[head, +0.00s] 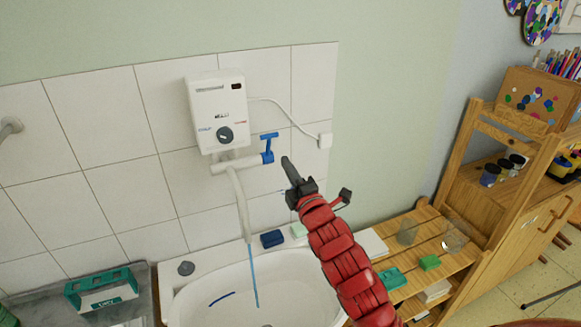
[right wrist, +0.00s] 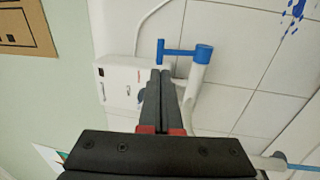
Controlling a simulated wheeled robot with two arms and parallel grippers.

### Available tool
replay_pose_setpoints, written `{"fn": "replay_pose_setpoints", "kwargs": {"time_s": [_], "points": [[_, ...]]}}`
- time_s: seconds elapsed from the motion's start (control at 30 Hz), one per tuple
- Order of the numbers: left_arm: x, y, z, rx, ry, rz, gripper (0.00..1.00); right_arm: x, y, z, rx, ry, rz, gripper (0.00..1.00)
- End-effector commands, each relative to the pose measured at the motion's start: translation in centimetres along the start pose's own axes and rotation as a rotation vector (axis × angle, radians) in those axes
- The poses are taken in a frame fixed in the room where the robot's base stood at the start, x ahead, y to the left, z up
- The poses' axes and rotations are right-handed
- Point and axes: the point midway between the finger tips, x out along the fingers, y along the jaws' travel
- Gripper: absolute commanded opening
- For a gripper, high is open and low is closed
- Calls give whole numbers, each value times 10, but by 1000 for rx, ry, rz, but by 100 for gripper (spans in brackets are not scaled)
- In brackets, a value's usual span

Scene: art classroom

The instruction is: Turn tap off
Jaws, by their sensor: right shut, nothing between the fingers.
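The tap's blue T-shaped handle (head: 268,147) sits at the right end of a white pipe (head: 236,163) under a white water heater (head: 216,112) on the tiled wall. A thin blue stream of water (head: 254,275) runs from the spout (head: 244,222) into the white sink (head: 290,285). My right gripper (head: 287,160) is shut and empty, just right of the handle in the head view, with a small gap between them in the picture. In the right wrist view, the shut fingers (right wrist: 160,76) point toward the heater and the blue handle (right wrist: 185,52) shows just beyond their tips. My left gripper is not in view.
A dark blue sponge (head: 272,239) and a pale block (head: 298,231) lie on the sink's back rim. A green caddy (head: 101,289) stands at left. A wooden slatted shelf (head: 420,245) with jars is at right. A white cable runs to a wall socket (head: 325,141).

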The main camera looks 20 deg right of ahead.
Motion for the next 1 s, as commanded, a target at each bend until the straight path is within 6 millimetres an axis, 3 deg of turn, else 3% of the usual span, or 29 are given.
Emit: {"fn": "replay_pose_setpoints", "kwargs": {"time_s": [0.3, 0.5, 1.0], "points": [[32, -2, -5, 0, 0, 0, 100, 57, 5, -1, 4, 2, 1, 0], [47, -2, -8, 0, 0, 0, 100, 80, 4, -1, 2, 2, 0, 0], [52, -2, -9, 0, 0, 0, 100, 92, 0, -1, 1, 1, 1, 0]]}}
